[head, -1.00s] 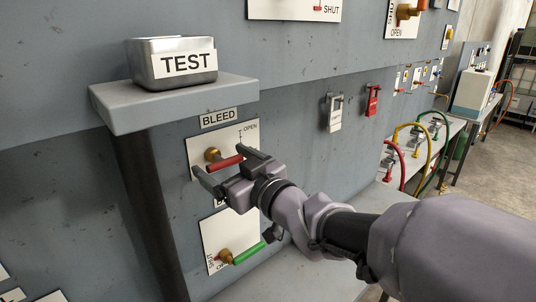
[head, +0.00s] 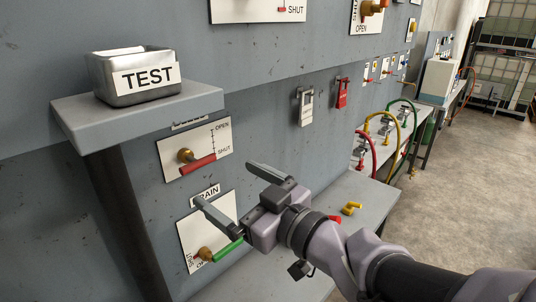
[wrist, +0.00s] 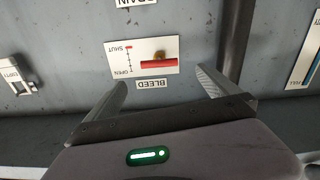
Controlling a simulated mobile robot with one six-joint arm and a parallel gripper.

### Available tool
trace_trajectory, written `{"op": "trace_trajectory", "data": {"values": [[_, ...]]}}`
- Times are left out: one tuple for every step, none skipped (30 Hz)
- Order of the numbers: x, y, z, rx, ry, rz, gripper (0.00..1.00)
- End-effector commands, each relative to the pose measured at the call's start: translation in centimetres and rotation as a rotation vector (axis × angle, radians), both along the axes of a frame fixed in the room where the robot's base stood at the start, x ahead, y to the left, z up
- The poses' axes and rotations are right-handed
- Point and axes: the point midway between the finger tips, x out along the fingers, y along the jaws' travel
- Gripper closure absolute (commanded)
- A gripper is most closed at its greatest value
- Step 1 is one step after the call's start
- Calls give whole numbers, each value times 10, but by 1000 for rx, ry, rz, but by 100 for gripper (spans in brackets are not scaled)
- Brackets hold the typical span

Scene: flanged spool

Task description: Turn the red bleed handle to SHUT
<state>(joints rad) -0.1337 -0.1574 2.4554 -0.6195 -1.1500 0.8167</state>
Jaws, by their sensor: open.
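The red bleed handle (head: 197,165) sits on a brass stem in front of a white plate (head: 221,139) marked OPEN above and SHUT below. It lies across the plate, its right end close to the SHUT word in the head view. In the wrist view, which is upside down, the handle (wrist: 158,65) shows level beyond the fingertips; its exact setting against the scale is hard to read. My gripper (head: 225,183) is open and empty, in front of the panel, below and right of the handle and apart from it. The wrist view shows both fingers (wrist: 160,80) spread.
A shelf (head: 140,110) with a metal TEST bin (head: 107,76) juts out above left. The DRAIN plate with a green handle (head: 229,250) is just below. A ledge (head: 345,205) holds small yellow and red parts.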

Motion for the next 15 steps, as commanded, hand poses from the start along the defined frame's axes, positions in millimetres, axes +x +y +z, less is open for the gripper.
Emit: {"op": "trace_trajectory", "data": {"values": [[-8, -12, 3, -1, -2, -6, 0], [-13, -18, 3, -1, -1, -6, 0], [-20, -25, 3, -1, -1, -5, 0], [-23, -29, 1, 0, -3, -5, 0], [-27, -33, -1, 0, -4, -4, 0], [-31, -37, -1, 1, -3, -3, 0], [-33, -40, -1, 0, -3, -2, 0], [-35, -42, -1, 0, -2, -2, 0], [-37, -43, -1, -1, -1, 0, 0], [-38, -44, -1, -2, 0, 1, 0], [-38, -44, -1, -1, 1, 1, 0], [-39, -44, -1, 0, 2, 2, 0], [-39, -44, -1, 0, 2, 2, 0], [-39, -44, -1, 0, 2, 2, 0], [-38, -44, -1, 0, 2, 2, 0]]}}
